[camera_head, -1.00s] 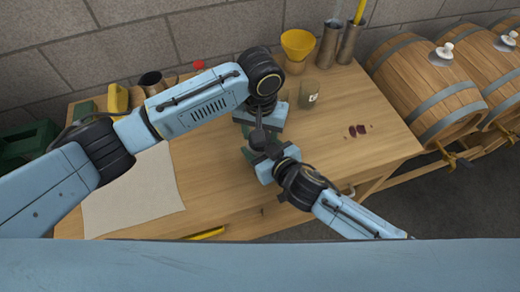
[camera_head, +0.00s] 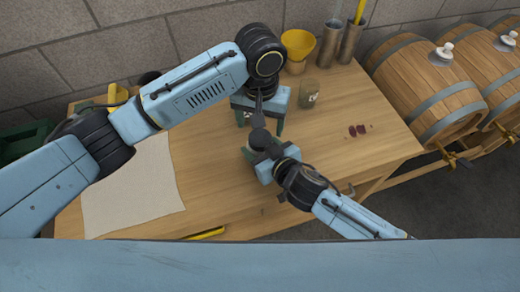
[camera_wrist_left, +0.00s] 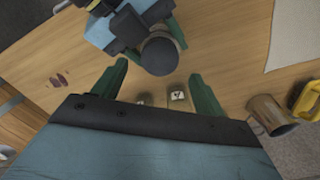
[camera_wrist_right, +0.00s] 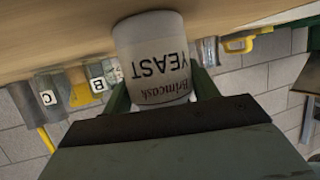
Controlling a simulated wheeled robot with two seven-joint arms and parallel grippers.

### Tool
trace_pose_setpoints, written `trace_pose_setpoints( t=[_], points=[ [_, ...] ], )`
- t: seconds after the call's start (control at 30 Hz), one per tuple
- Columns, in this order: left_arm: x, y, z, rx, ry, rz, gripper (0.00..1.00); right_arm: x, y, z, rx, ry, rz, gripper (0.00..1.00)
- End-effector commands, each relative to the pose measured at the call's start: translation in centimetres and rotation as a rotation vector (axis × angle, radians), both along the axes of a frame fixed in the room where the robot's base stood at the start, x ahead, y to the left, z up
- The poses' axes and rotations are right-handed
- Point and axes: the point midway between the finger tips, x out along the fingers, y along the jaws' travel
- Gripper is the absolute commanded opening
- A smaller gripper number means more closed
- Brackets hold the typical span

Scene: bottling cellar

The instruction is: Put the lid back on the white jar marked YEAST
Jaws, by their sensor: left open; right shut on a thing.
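The white jar marked YEAST (camera_wrist_right: 155,62) is between the fingers of my right gripper (camera_head: 255,148), which is shut on it.
A jar with a label (camera_head: 309,93) stands right of the left gripper. A yellow funnel (camera_head: 298,44) and metal cylinders (camera_head: 331,42) stand at the back. A pale cloth (camera_head: 135,190) lies at left and dark red stains (camera_head: 357,130) at right. The right tabletop is mostly clear.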

Motion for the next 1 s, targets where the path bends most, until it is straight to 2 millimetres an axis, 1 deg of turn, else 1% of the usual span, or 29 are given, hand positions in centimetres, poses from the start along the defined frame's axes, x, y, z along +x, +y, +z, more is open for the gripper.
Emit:
trace_pose_setpoints(
  t=[0.17, 0.2, 0.3, 0.37, 0.6, 0.7, 0.83, 1.0],
  points=[
    [0.0, 0.0, 0.0, 0.000, 0.000, 0.000, 0.72, 0.0, 0.0, 0.0, -0.001, 0.001, 0.000, 0.00],
    [0.0, 0.0, 0.0, 0.000, 0.000, 0.001, 0.69, 0.0, 0.0, 0.0, -0.001, 0.001, 0.000, 0.00],
    [0.0, -0.1, 0.2, -0.001, -0.001, 0.028, 0.69, 0.0, 0.0, 0.0, -0.001, 0.001, 0.000, 0.00],
    [0.0, -0.2, 0.5, -0.001, -0.002, 0.077, 0.69, 0.0, 0.0, 0.0, -0.001, 0.001, 0.000, 0.00],
    [0.0, -0.3, 2.5, -0.003, -0.001, 0.404, 0.69, 0.0, 0.0, 0.0, -0.001, 0.001, 0.000, 0.00],
    [0.0, -0.1, 3.1, -0.001, 0.000, 0.512, 0.69, 0.0, 0.0, 0.0, -0.001, 0.001, 0.000, 0.00],
    [0.0, 0.0, 3.4, 0.001, 0.000, 0.582, 0.69, 0.0, 0.0, 0.0, -0.001, 0.001, 0.000, 0.00],
    [0.0, 0.0, 3.5, 0.002, -0.001, 0.590, 0.69, 0.0, 0.0, 0.0, -0.001, 0.001, 0.000, 0.00]
  ],
)
